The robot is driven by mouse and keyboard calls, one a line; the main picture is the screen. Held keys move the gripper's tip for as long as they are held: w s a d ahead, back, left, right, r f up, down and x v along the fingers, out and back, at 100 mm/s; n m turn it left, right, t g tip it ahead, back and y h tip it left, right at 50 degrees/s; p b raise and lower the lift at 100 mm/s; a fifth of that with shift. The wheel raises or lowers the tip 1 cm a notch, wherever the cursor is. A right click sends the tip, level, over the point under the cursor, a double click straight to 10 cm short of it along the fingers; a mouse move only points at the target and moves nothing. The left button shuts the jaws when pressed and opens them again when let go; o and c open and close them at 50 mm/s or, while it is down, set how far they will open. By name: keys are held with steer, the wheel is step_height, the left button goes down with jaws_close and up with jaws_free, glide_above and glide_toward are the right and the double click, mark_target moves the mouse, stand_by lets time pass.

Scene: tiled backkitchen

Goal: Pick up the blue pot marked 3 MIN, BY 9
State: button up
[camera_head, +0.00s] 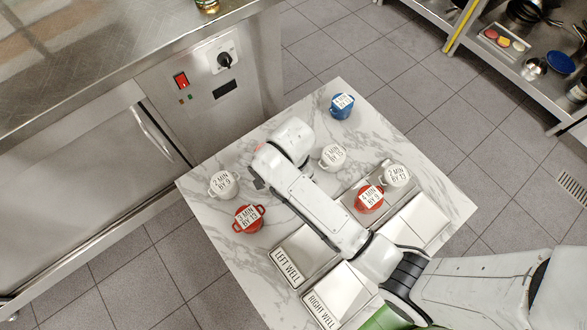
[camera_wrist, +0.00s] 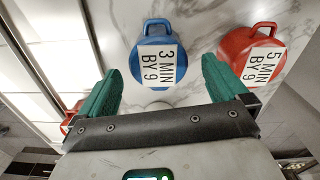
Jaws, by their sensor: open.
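The blue pot marked 3 MIN, BY 9 (camera_wrist: 181,72) stands on the marble top in the wrist view, lid label up, its loop handle toward the top of the picture. My gripper (camera_wrist: 160,66) is open, one green finger to each side of this pot, with nothing held between them. I cannot tell how high the fingers are above the top. In the head view my arm covers the gripper, and I do not make out this pot there. Another blue pot (camera_head: 342,113) stands at the table's far corner, its label too small to read surely.
A red pot marked 5 MIN, BY 9 (camera_wrist: 238,46) stands close to the right finger. Metal trays marked LEFT WELL (camera_head: 286,265) and RIGHT WELL (camera_head: 320,310) lie near the table's front edge.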

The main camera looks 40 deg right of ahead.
steer(key=shift+s+a+f+b, duration=0.1)
steer(key=shift+f+b, duration=0.05)
steer(key=shift+f, duration=1.35)
steer(key=shift+s+f+b, duration=0.1)
steer(key=shift+f+b, duration=0.05)
steer(key=shift+f, duration=1.35)
steer(key=shift+c, duration=0.2)
steer(key=shift+w, duration=0.1)
steer(key=c, duration=1.2)
steer(key=shift+r, duration=0.1)
